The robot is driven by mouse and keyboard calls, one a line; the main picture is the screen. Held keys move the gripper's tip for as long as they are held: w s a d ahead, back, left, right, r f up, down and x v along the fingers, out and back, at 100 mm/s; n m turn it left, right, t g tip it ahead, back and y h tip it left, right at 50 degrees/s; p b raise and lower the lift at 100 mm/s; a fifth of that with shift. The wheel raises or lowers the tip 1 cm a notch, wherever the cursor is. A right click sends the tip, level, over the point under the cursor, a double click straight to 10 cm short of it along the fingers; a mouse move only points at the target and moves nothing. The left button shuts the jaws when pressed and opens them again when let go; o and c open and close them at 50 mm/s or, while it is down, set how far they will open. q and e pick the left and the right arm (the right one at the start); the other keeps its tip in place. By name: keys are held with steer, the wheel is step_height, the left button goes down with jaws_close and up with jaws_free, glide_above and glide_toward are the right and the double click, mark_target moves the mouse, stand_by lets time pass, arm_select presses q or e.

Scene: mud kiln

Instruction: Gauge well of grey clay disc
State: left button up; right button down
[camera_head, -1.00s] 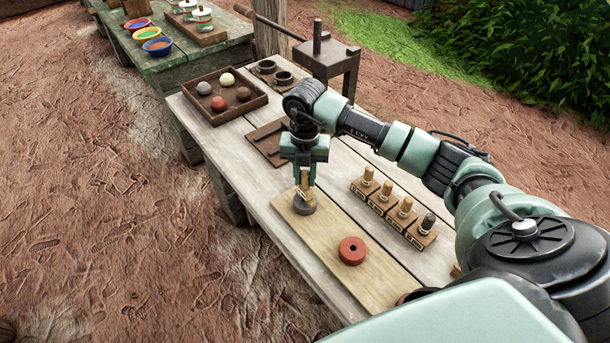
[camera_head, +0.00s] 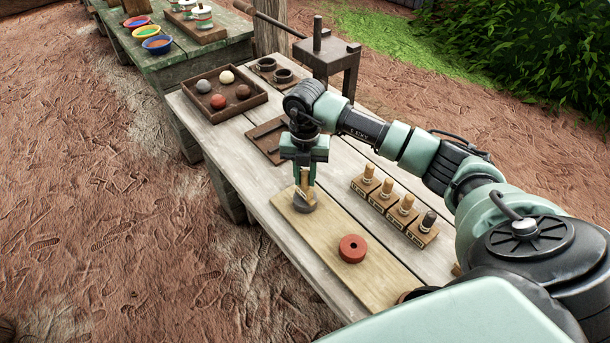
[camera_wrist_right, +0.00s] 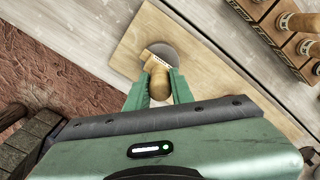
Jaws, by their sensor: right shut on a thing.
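The grey clay disc (camera_head: 304,203) lies on the pale wooden board (camera_head: 330,243) near its far end. My right gripper (camera_head: 305,180) is directly above the disc, pointing down. It is shut on a wooden gauge (camera_head: 304,188), whose lower end is at the disc; I cannot tell how deep it sits in the well. In the right wrist view the rounded gauge handle (camera_wrist_right: 158,82) is between the fingers, with the grey disc (camera_wrist_right: 167,54) partly hidden beneath it. My left gripper is not in view.
A red clay disc (camera_head: 352,248) with a centre hole lies nearer on the board. Several wooden-handled gauges stand in labelled blocks (camera_head: 395,206) to the right. A brown tray of clay balls (camera_head: 225,94) and a dark press stand (camera_head: 328,58) are farther back.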

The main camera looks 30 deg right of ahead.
steer(key=c, duration=1.1)
jaws_free()
steer(key=shift+c, duration=0.2)
steer(key=shift+w+r, duration=0.1)
steer(key=shift+r, duration=0.4)
step_height(320, 180, up, 7)
steer(key=shift+f+b, duration=0.1)
steer(key=shift+b, duration=0.9)
